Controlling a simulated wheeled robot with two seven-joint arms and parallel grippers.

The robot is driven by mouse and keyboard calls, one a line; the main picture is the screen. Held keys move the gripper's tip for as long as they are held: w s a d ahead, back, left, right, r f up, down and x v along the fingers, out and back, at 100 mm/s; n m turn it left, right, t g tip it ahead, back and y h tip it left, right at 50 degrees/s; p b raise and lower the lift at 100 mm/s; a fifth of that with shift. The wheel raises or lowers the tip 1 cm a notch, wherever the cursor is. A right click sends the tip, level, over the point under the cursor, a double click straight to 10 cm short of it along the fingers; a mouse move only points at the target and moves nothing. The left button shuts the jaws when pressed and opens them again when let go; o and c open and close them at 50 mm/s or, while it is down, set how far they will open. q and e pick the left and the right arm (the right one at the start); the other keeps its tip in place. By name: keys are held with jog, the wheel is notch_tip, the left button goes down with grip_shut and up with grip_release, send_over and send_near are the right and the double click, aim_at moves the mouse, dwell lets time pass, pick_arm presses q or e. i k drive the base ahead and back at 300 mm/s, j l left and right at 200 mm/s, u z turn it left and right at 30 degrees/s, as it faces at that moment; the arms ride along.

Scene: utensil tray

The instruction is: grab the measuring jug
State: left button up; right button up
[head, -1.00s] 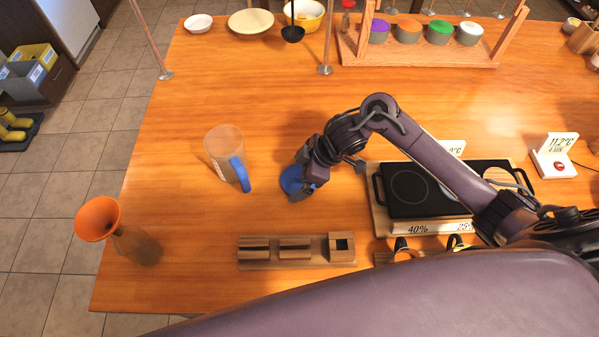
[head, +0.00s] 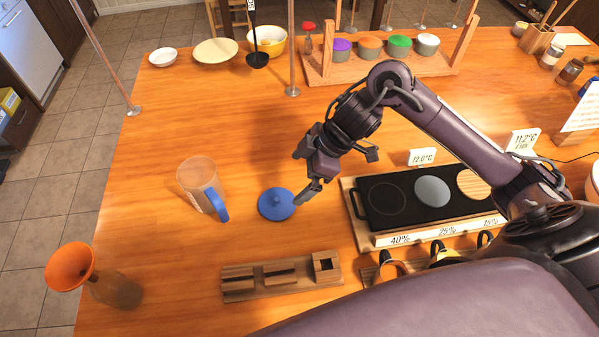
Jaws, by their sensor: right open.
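The measuring jug (head: 197,180) is a clear, upright vessel with a blue handle (head: 217,205) on its right side, standing on the wooden table left of centre. A round blue lid (head: 276,205) with a knob lies flat just right of the jug. My right gripper (head: 304,173) is open and empty, right of the lid and apart from the jug. The lid lies between it and the jug in the picture. My left gripper is not in view.
A clear vessel with an orange funnel (head: 71,267) stands front left. A slotted wooden block (head: 282,276) lies in front of the lid. A black hotplate (head: 408,199) is to the right. A metal post (head: 292,60) rises behind. Table behind the jug is clear.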

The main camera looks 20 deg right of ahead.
aim_at(198, 176)
jog(key=k+j, duration=0.3)
jog(key=k, duration=0.15)
jog(key=k+j, duration=0.3)
jog(key=k, duration=0.15)
jog(key=k+j, duration=0.3)
jog(key=k, duration=0.2)
